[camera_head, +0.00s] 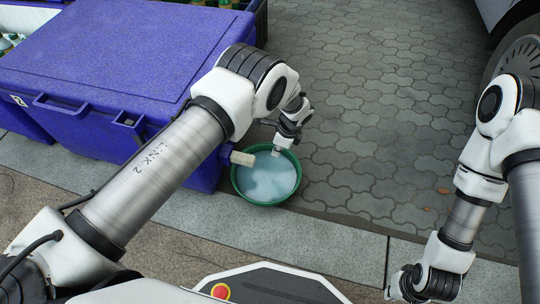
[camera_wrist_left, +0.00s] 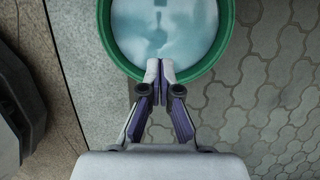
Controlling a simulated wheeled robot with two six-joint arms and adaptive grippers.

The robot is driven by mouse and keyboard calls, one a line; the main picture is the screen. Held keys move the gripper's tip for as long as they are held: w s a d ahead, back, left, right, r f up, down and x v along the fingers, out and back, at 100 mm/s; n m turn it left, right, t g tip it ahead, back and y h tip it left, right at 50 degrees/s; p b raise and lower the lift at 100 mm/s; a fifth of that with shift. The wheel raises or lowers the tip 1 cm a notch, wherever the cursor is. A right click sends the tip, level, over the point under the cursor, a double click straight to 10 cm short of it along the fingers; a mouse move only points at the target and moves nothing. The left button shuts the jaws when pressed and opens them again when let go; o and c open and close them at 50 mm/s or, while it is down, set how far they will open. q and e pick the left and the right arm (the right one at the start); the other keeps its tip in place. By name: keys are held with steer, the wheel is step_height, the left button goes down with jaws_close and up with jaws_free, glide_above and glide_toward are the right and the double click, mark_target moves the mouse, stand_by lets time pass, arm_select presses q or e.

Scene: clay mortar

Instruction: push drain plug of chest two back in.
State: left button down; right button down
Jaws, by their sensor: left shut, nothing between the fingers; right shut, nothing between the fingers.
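My left gripper (camera_head: 277,150) is shut and empty, just right of the plug, over the tub. The left wrist view shows its fingers (camera_wrist_left: 159,72) together over the tub's rim; no plug shows there. My right gripper (camera_head: 394,291) is shut and empty at the lower right.
The tub holds pale bluish water (camera_head: 268,180) and stands on the paving beside the kerb (camera_head: 255,228). Other crates with bottles (camera_head: 10,42) are at the back left. A vehicle wheel (camera_head: 520,55) is at the upper right. The paving right of the tub is clear.

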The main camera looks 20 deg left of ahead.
mark_target(250, 158)
arm_select(q)
steer(key=a+f+b, duration=0.5)
steer(key=a+f, duration=0.1)
steer(key=f, duration=0.2)
steer(key=shift+f+b, duration=0.2)
steer(key=shift+b, duration=0.15)
steer(key=shift+a, duration=0.1)
steer(key=a, duration=0.2)
steer(key=shift+w+a+p, duration=0.1)
steer(key=shift+a+p, duration=0.2)
steer(key=shift+p, duration=0.05)
steer(key=shift+a, duration=0.35)
